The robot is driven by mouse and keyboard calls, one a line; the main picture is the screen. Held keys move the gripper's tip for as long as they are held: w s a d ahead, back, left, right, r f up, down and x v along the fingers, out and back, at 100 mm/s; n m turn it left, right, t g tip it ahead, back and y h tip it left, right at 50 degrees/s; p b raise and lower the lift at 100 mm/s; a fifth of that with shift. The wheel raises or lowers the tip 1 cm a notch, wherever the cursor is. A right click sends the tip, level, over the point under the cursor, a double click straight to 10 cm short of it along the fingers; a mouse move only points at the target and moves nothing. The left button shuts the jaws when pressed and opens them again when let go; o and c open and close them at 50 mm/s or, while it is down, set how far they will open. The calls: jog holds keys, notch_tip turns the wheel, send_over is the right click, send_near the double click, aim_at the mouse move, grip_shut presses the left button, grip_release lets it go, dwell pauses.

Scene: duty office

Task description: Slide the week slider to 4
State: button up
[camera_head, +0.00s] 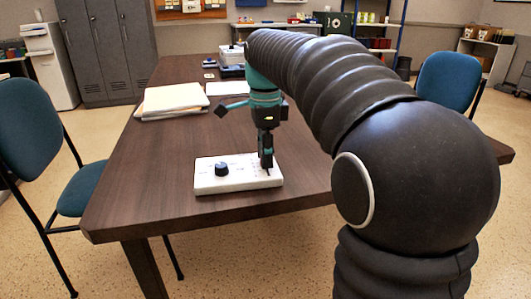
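A white control box (238,184) lies flat near the front edge of the brown table. A round black knob (221,169) stands on its left half. Small dark marks show on its top, too small to read. My gripper (267,165) points down over the box's right part, its tip at or just above the top face. Whether it touches is not clear. The week slider cannot be made out; the gripper covers part of that area. The fingers look close together, but their opening is too small to judge.
A stack of folders (172,101) and a white sheet (228,88) lie further back on the table (140,180). Several devices stand at its far end. Blue chairs stand at the left (28,130) and right (449,80). The table left of the box is clear.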

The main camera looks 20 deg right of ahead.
grip_shut()
jog(key=shift+w+r+p, duration=0.2)
jog(key=shift+w+p, duration=0.2)
jog(key=shift+p, duration=0.4)
jog(key=shift+w+f, duration=0.2)
grip_release()
notch_tip(320, 180, up, 12)
jog(key=shift+s, duration=0.1)
dwell(0.3)
